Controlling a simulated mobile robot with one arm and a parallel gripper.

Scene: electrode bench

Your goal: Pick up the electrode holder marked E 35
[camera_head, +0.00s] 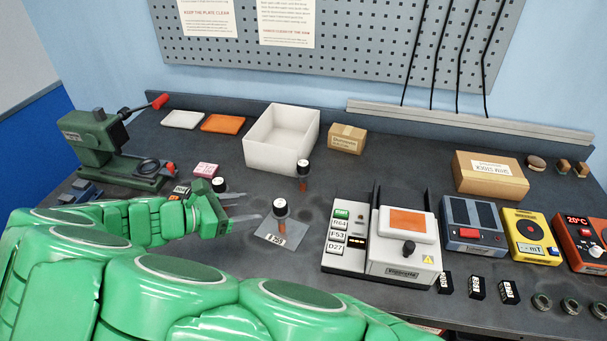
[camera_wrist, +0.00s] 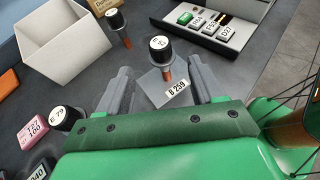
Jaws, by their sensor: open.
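Several electrode holders with black bodies, white round tops and copper tips stand on the bench. My gripper (camera_head: 247,207) is open, with its two grey fingers low over the bench. One holder (camera_head: 280,209) stands just beyond the fingertips; in the wrist view this holder (camera_wrist: 161,50) shows ahead, between the open fingers (camera_wrist: 158,72) and not gripped. Its top reads E and two digits I cannot read surely. A second holder (camera_head: 303,167) stands farther back, its digits unclear. A third (camera_head: 220,185), beside my gripper, reads E 79 in the wrist view (camera_wrist: 61,117).
A grey plate (camera_head: 271,240) tagged B 259 lies by the nearest holder. A white open box (camera_head: 262,150) stands behind. A white device (camera_head: 405,262) with marked tags is to the right. A green press (camera_head: 110,150) is at left. Bare bench lies between holders and device.

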